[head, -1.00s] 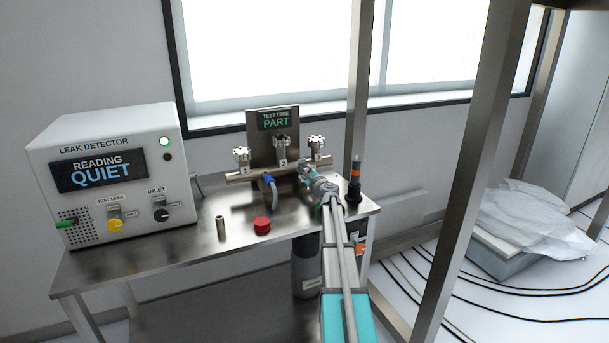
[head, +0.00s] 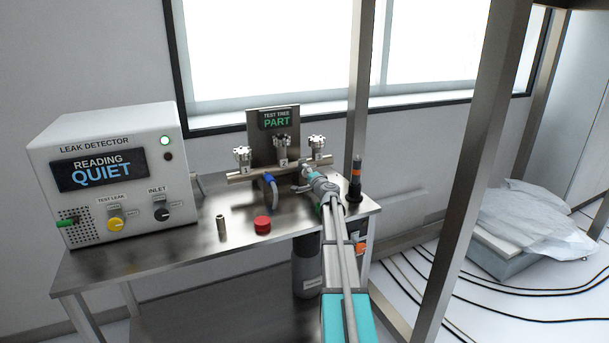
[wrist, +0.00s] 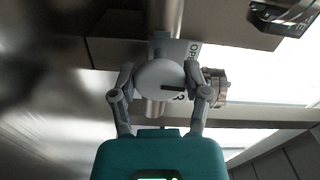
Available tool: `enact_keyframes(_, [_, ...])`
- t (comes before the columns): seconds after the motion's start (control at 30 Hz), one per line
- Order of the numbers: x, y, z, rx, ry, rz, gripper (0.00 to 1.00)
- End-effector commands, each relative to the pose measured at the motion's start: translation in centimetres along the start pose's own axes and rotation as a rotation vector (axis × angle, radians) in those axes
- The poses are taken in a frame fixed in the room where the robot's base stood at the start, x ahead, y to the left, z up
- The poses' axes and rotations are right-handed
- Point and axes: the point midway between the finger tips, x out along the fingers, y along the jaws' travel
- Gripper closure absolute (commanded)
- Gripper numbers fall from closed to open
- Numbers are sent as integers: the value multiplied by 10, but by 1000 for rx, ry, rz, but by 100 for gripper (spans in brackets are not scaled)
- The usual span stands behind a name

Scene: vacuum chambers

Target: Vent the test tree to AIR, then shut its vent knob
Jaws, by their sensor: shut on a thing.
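The test tree (head: 237,177) is a steel manifold with a row of silver valves at the back of the bench. The display (head: 280,119) above it reads TEST TREE PART. My gripper (wrist: 161,84) is shut on a round pale knob (wrist: 158,74) with a dark pointer line, one finger on each side. In the head view my gripper is at the right front of the tree, and my arm hides the knob.
The leak detector (head: 120,180) at left reads QUIET with a green lamp lit. A red cap (head: 262,224) and a small metal cylinder (head: 220,228) stand on the bench (head: 190,250). A dark bottle-like object (head: 355,180) stands right of my gripper. A steel post (head: 467,150) rises at right.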

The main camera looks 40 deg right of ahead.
Motion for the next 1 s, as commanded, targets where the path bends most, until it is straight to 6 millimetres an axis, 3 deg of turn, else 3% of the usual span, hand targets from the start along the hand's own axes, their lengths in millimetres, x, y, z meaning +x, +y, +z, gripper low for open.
enact_keyframes(0.67, [2,0,0,-90,-3,-1,87])
enact_keyframes(0.7, [2,0,0,-89,-3,-1,36])
enact_keyframes(0.87, [1,0,0,-89,-1,-1,6])
enact_keyframes(1.0, [1,0,-1,-89,0,0,5])
